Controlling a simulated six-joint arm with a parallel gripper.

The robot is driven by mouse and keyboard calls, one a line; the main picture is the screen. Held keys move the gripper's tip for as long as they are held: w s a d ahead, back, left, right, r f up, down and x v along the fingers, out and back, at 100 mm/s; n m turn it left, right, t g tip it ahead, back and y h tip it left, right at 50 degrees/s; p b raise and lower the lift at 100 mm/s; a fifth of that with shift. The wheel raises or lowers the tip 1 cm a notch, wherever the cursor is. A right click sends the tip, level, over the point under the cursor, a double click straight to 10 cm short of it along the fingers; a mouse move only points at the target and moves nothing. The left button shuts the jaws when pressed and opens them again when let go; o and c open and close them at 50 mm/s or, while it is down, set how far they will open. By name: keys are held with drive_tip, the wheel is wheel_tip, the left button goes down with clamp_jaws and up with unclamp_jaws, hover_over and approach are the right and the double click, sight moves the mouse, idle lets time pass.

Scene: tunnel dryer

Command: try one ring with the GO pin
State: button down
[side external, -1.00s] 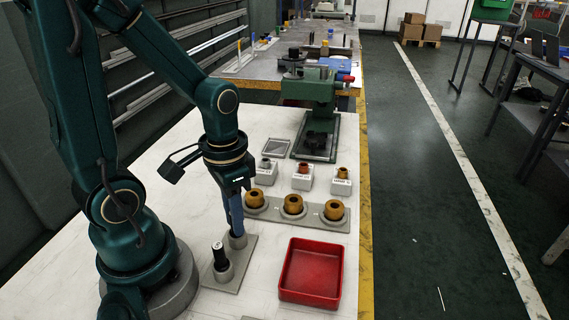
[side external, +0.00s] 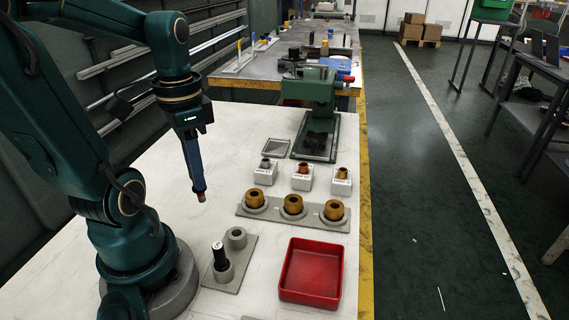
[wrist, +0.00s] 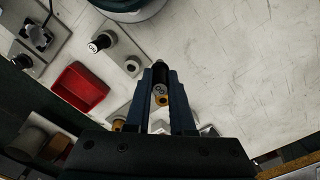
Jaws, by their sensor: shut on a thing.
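My gripper (side external: 201,196) hangs in the air, left of the ring rack, with its blue fingers close together. In the wrist view, my gripper (wrist: 161,85) is shut on a dark pin (wrist: 160,88) with a small pale mark that I cannot read for certain. A reddish end shows at the fingertips in the side view. Three brass rings (side external: 293,203) sit in a row on a grey rack (side external: 274,213).
A red tray (side external: 312,272) lies empty in front of the rack. Several white labelled blocks (side external: 302,182) with small parts stand behind it. A green press-like fixture (side external: 318,95) is further back. The white table is clear around my gripper.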

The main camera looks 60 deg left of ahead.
drive_tip(key=a+r+n, duration=0.2)
drive_tip(key=a+r, duration=0.2)
drive_tip(key=a, duration=0.3)
drive_tip(key=w+d+f+m, duration=0.1)
drive_tip(key=w+d+f, duration=0.1)
drive_tip(key=w, duration=0.3)
drive_tip(key=w+d+f+m, duration=0.1)
drive_tip(key=w+d, duration=0.2)
drive_tip(key=w, duration=0.3)
drive_tip(key=shift+d+f, duration=0.15)
drive_tip(key=shift+f, duration=0.2)
drive_tip(key=shift+f, duration=1.95)
drive_tip(key=shift+f, duration=2)
idle(0.5)
drive_tip(key=shift+r, duration=0.15)
idle(1.0)
